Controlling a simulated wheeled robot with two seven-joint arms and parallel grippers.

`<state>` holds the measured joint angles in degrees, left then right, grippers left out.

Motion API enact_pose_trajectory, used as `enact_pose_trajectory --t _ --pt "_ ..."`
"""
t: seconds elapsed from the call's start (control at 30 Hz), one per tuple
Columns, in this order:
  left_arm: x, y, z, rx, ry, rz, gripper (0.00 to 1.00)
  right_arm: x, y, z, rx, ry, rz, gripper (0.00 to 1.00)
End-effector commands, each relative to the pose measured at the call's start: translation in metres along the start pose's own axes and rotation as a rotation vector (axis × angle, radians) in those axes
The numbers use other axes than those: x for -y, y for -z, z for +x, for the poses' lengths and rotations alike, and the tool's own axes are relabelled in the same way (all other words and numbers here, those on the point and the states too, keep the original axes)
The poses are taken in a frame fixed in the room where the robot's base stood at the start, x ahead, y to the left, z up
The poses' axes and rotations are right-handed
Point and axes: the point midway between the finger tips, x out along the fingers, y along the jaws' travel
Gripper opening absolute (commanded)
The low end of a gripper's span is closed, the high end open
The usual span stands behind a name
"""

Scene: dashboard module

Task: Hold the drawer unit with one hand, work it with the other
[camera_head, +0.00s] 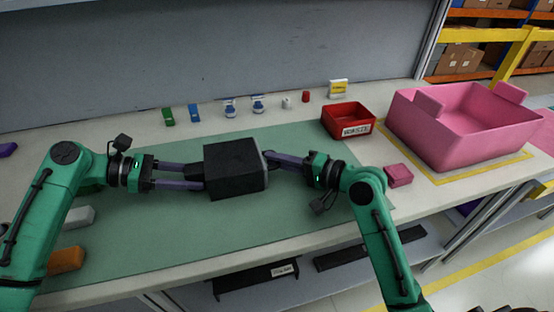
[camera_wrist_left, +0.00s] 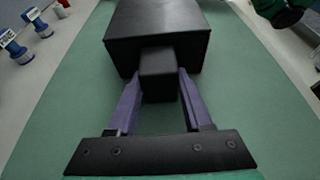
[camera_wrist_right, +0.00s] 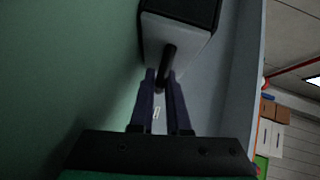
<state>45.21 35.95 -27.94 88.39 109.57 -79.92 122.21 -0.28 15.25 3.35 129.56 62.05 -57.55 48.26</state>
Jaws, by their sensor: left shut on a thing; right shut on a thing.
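The drawer unit (camera_head: 232,169) is a black box on the green mat (camera_head: 150,233), between my two grippers. My left gripper (camera_head: 200,178) is shut on the block-like grip (camera_wrist_left: 158,75) that sticks out of the unit's left end. That grip and the black body (camera_wrist_left: 158,30) show in the left wrist view. My right gripper (camera_head: 270,160) is shut on the dark bar handle (camera_wrist_right: 167,66) of the grey drawer front (camera_wrist_right: 178,38) at the unit's right end. In the head view the front looks close against the body. The drawer's inside is hidden.
A red bin (camera_head: 348,121) with a label and a large pink crate (camera_head: 465,125) stand to the right. A pink block (camera_head: 398,175) lies near the right arm. Several small items, including a green block (camera_head: 168,117), line the back. The mat in front of the unit is clear.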

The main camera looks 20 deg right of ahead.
Motion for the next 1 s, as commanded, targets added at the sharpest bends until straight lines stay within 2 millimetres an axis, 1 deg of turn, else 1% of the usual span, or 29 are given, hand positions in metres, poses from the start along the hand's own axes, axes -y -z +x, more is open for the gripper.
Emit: enact_pose_trajectory --t 0.87,0.93,1.0 --pt "-0.0006 0.0007 -0.0003 -0.001 -0.002 -0.002 0.00 -0.0007 -0.0003 0.0000 0.002 -0.001 0.000 0.00" --pt "-0.0006 0.0007 -0.0003 -0.001 -0.003 -0.002 0.00 -0.0020 0.0021 -0.0022 0.001 -0.003 0.000 0.00" --pt "-0.0006 0.0007 -0.0004 -0.001 -0.003 -0.002 0.00 -0.0051 0.0088 -0.0085 0.000 -0.007 0.000 0.00"
